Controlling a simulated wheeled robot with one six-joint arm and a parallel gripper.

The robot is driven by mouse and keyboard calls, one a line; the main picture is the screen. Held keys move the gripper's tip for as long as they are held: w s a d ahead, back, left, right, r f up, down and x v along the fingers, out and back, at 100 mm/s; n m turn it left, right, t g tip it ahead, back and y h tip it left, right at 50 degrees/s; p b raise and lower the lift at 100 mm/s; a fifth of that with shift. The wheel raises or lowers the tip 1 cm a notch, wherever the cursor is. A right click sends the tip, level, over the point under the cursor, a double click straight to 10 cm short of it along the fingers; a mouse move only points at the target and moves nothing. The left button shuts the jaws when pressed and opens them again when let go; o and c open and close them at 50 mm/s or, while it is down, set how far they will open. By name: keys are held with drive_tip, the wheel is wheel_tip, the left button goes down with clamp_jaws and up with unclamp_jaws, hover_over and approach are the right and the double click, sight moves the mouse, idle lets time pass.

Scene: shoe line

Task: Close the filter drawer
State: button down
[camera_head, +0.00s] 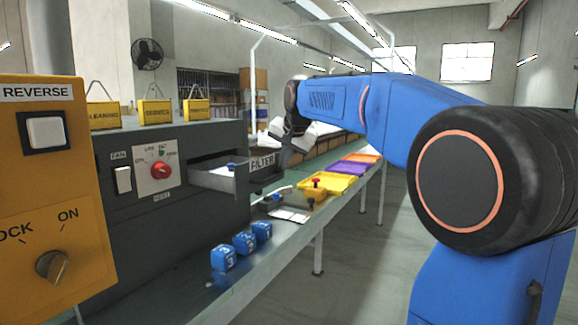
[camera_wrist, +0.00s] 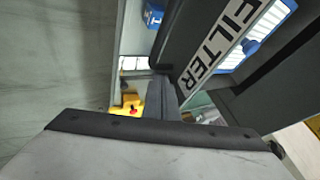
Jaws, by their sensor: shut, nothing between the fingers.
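The filter drawer (camera_head: 212,178) is pulled out of the dark grey machine in the head view. Its dark front panel carries a white FILTER label (camera_head: 262,161). A white filter with blue parts shows inside it. In the wrist view the label (camera_wrist: 217,46) and the drawer's front panel fill the upper right. My gripper (camera_head: 282,157) is beside the outer face of the drawer front, at its right. In the wrist view my gripper's dark fingers (camera_wrist: 163,82) are together and empty, close to the panel. I cannot tell whether they touch it.
The machine's front has a white fan switch (camera_head: 123,180) and a red knob (camera_head: 161,170). Blue numbered cubes (camera_head: 245,242) stand on the bench below. A yellow device with a red button (camera_head: 316,190) and coloured trays (camera_head: 340,182) lie farther back. The floor at right is clear.

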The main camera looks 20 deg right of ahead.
sight(236, 157)
drive_tip(key=w+a, duration=0.3)
drive_tip(key=w, duration=0.2)
drive_tip(key=w+a, duration=0.7)
drive_tip(key=w, duration=0.2)
drive_tip(key=shift+w+a, duration=0.7)
drive_tip(key=shift+w, duration=0.2)
drive_tip(key=shift+r, duration=0.1)
